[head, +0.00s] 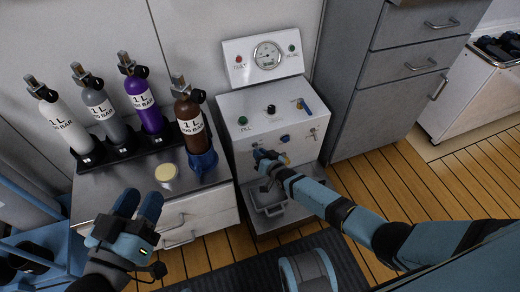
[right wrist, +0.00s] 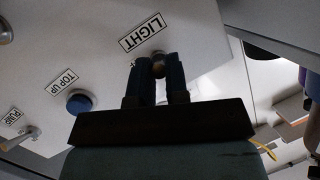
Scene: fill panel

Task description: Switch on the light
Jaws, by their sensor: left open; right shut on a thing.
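The white fill panel (head: 262,122) stands in the middle of the head view. In the right wrist view, a LIGHT label (right wrist: 142,32) sits on it above a small round-ended light switch (right wrist: 158,68). My right gripper (right wrist: 159,72) is at this switch, with its two dark fingers shut on it from either side. In the head view, my right gripper (head: 266,160) reaches the lower left of the panel front and hides the switch. My left gripper (head: 138,208) is open and empty, in front of the steel counter, away from the panel.
A TOP UP knob (right wrist: 79,102) and a PUMP lever (right wrist: 29,134) are beside the switch. A green FILL button (head: 243,120) and a gauge (head: 267,55) are higher up. Several gas bottles, including a brown one (head: 188,115), stand on the left counter. Grey drawers (head: 410,60) are at right.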

